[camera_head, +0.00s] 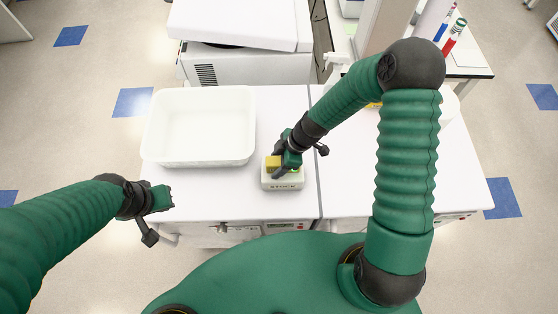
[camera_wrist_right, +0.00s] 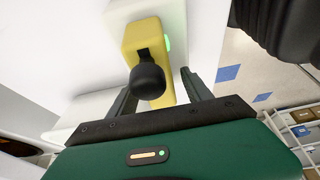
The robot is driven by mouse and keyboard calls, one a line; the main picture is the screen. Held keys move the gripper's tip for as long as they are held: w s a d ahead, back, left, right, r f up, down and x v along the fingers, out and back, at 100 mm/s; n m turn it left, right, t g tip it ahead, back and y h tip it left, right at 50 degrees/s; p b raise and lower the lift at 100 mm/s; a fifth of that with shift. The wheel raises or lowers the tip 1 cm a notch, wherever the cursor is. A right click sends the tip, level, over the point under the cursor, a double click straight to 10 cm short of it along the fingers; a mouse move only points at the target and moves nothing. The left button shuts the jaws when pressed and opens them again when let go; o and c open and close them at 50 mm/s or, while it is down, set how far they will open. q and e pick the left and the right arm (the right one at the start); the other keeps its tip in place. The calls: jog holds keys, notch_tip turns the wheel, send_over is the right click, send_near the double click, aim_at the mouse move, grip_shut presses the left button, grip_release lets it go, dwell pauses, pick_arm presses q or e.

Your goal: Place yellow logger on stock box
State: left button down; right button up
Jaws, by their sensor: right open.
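The yellow logger (camera_head: 273,162) is on top of the white stock box (camera_head: 284,184), toward its back left, in the head view. The box has dark lettering on its front. My right gripper (camera_head: 284,170) is over the box beside the logger and hides part of both. In the right wrist view the yellow logger (camera_wrist_right: 133,38), with a green light and a dark round knob, lies ahead of and between the spread fingers of the right gripper (camera_wrist_right: 162,92). The jaws are open. My left gripper (camera_head: 164,198) is near the table's front left edge, away from the box; its jaws are unclear.
A white empty tray (camera_head: 247,155) stands left of the box on the white table (camera_head: 215,200). A large white machine (camera_head: 240,68) is behind. The bench to the right (camera_head: 460,180) is mostly clear. A spray bottle (camera_head: 337,66) stands at the back.

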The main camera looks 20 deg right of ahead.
jog(key=shift+r, duration=0.25)
jog(key=v, duration=0.7)
jog(key=b+v, duration=0.1)
jog(key=v, duration=0.3)
jog(key=shift+s+d+r, duration=0.15)
jog(key=shift+d+r, duration=0.05)
jog(key=shift+d, duration=0.25)
jog(key=shift+s+r+m, duration=0.1)
jog(key=shift+s+m, duration=0.15)
jog(key=shift+m, duration=0.05)
jog(key=s+d+r+m+t+h, duration=0.1)
jog(key=s+m, duration=0.6)
jog(key=m, duration=0.7)
notch_tip(320, 180, up, 2)
jog(key=d+h, duration=0.1)
jog(key=h, duration=0.2)
jog(key=shift+s, duration=0.25)
notch_tip(320, 180, down, 6)
jog(key=b, duration=0.6)
jog(key=shift+r, duration=0.15)
